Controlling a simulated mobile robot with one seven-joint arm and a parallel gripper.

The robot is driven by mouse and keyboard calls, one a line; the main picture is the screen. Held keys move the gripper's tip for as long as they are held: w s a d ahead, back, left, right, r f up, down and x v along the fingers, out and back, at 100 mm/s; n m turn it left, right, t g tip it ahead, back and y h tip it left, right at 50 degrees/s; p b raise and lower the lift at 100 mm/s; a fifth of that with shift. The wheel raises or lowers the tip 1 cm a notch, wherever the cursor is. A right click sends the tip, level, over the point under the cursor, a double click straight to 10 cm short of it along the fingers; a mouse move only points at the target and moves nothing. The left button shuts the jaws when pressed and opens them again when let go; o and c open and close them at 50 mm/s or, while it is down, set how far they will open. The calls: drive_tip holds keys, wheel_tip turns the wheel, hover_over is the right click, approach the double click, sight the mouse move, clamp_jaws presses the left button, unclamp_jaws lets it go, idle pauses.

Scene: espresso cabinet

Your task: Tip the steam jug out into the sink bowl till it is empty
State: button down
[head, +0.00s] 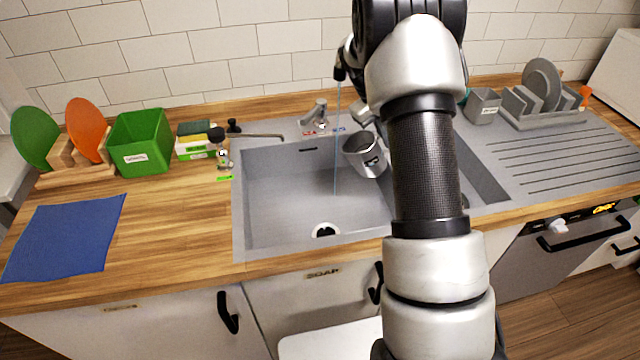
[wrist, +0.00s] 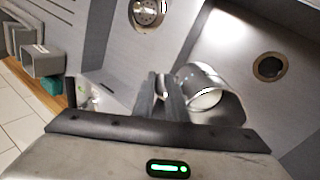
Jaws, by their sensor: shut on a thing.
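The steam jug (head: 372,163) is a grey metal jug with a small dark label. It hangs tilted over the right side of the sink bowl (head: 275,195), mouth toward the upper left. In the wrist view the jug (wrist: 204,82) shows a pale white area inside its mouth; I cannot tell how much it holds. My gripper (head: 362,116) is shut on the jug, mostly hidden behind my arm; its dark fingers show in the wrist view (wrist: 166,98). The bowl's dark drain (head: 326,231) lies below and left of the jug.
A thin bluish vertical line drops just left of the jug. A green box (head: 140,142), plates and a blue cloth (head: 65,235) are at left. A grey dish rack (head: 545,108) and ribbed drainboard (head: 560,150) are at right.

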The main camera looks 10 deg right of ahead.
sight(365, 135)
drive_tip(key=shift+v, duration=1.15)
drive_tip(key=f+b, duration=0.2)
drive_tip(key=a+f+h+b, duration=0.1)
drive_tip(key=f+b, duration=0.1)
drive_tip(key=b, duration=0.1)
drive_tip(key=a+f+h+b, duration=0.1)
drive_tip(key=f+b, duration=0.1)
drive_tip(key=b, duration=0.1)
drive_tip(key=shift+a, duration=0.1)
drive_tip(key=shift+a+r+h, duration=0.2)
drive_tip(key=shift+r+h, duration=0.2)
drive_tip(key=shift+r, duration=0.3)
drive_tip(key=shift+s+a+r+h, duration=0.15)
drive_tip(key=shift+a+r+h, duration=0.05)
drive_tip(key=shift+r+h, duration=0.15)
drive_tip(key=shift+a+r+h+b, duration=1.35)
drive_tip(key=shift+a+r+h, duration=0.2)
drive_tip(key=shift+r+h, duration=0.35)
drive_tip(key=shift+s, duration=0.1)
drive_tip(key=shift+a+r+t+h+b, duration=0.3)
drive_tip(key=shift+a+r+h+b, duration=0.25)
drive_tip(key=shift+a+h, duration=0.4)
